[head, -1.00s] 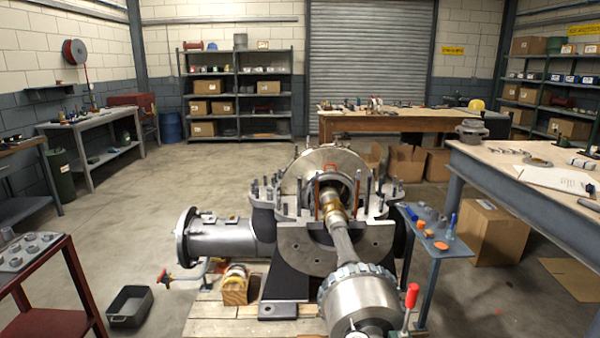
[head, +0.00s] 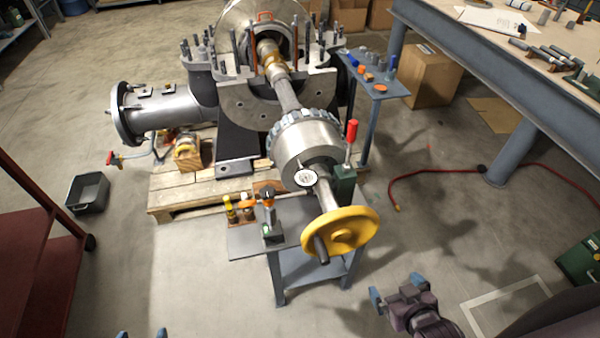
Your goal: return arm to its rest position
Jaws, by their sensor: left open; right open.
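My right gripper (head: 398,290) is at the lower right, dark with blue fingertips set apart. It is open and empty, over the concrete floor, to the right of and below the yellow handwheel (head: 345,232). My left gripper (head: 141,335) shows only as two blue fingertips at the bottom edge, apart and with nothing between them; the rest of it is out of the picture. Neither gripper touches anything that I can see. The opened casing (head: 240,95) with its shaft (head: 287,92) stands at the upper middle, well away from both grippers.
A small grey stand (head: 315,262) with a dial gauge (head: 305,178) is in front of the casing. A red-framed table (head: 30,235) is at left, a black bin (head: 88,192) beside it. A workbench (head: 480,75) and red hose (head: 400,180) are at right.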

